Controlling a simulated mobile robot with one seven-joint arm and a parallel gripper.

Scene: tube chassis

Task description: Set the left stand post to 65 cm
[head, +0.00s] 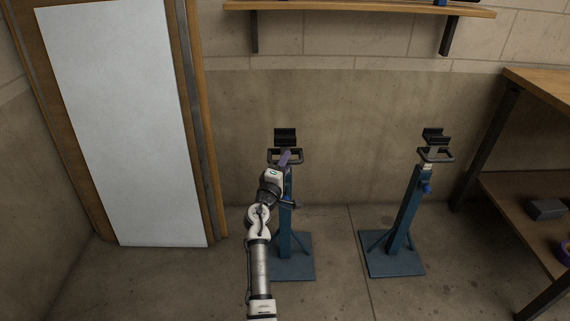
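Two blue stands with square base plates stand on the floor by the wall in the head view. The left stand (293,255) has a black cradle head (286,136) on top of its post and a black handle bar (273,156) below it. My gripper (284,158) is at the upper post of the left stand, near the handle bar. It is too small to tell whether its fingers are open or touching anything. The right stand (404,212) shows clearly, with its own cradle head and handle. No height scale is readable.
A white panel (125,120) in a wooden frame stands at the left. A wooden shelf (360,8) hangs on the wall above the stands. A workbench (540,82) with a lower shelf holding a grey box (545,209) is at the right. Floor between the stands is clear.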

